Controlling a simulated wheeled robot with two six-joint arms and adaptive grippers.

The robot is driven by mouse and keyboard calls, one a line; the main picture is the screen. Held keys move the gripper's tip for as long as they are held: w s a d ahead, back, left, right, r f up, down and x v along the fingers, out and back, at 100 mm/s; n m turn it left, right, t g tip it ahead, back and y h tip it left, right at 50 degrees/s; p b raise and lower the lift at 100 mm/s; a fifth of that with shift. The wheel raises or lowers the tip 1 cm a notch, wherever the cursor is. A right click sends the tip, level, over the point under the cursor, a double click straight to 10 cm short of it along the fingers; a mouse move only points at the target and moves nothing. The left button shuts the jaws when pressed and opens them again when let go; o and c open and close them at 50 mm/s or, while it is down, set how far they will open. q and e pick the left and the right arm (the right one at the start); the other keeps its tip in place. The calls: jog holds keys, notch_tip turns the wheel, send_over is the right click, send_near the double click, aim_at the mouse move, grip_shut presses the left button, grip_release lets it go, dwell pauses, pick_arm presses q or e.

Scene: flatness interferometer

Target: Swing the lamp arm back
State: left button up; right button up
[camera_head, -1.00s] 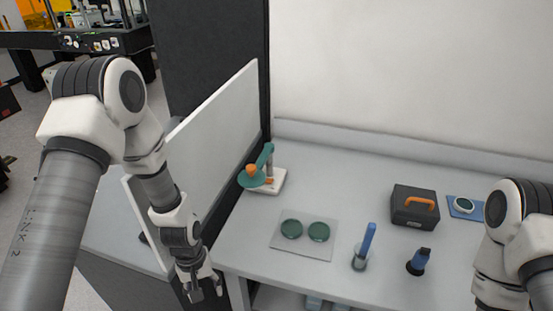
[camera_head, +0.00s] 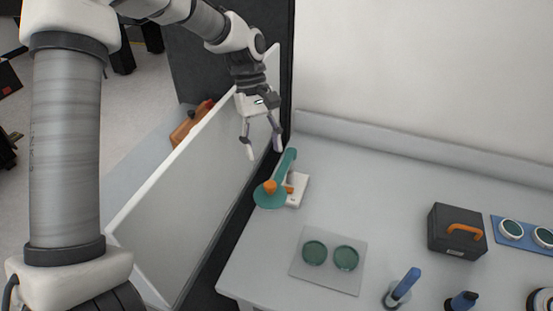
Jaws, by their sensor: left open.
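The lamp arm (camera_head: 287,168) is a green bar on a white base (camera_head: 299,190) near the left back of the grey bench. A round green disc (camera_head: 268,199) with an orange knob (camera_head: 270,186) sits at its near end. My left gripper (camera_head: 264,155) is open and empty, its fingers pointing down. In the picture it is just above and left of the lamp arm's far end, in front of the white panel's far end. I see no contact with the lamp arm. My right gripper is out of view.
A white upright panel (camera_head: 190,200) borders the bench's left side. A grey mat with two green discs (camera_head: 330,254) lies in front of the lamp. A black case with an orange handle (camera_head: 456,231), a blue-handled tool (camera_head: 405,285) and a blue tray (camera_head: 522,233) stand to the right.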

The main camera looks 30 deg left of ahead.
aim_at(269, 181)
pick_arm(q)
jog(key=s+d+f, duration=0.1)
jog(key=f, duration=0.1)
jog(key=s+d+f+p, duration=0.1)
jog(key=s+d, duration=0.1)
jog(key=shift+f, duration=0.35)
jog(key=f, duration=0.1)
jog(key=w+f, duration=0.1)
jog(key=f, duration=0.1)
jog(key=shift+a+f, duration=0.2)
jog(key=shift+s, duration=0.1)
jog(key=shift+s+d+r, duration=0.25)
jog(key=shift+r, duration=0.05)
jog(key=c, duration=0.5)
jog(key=shift+d, duration=0.1)
grip_shut()
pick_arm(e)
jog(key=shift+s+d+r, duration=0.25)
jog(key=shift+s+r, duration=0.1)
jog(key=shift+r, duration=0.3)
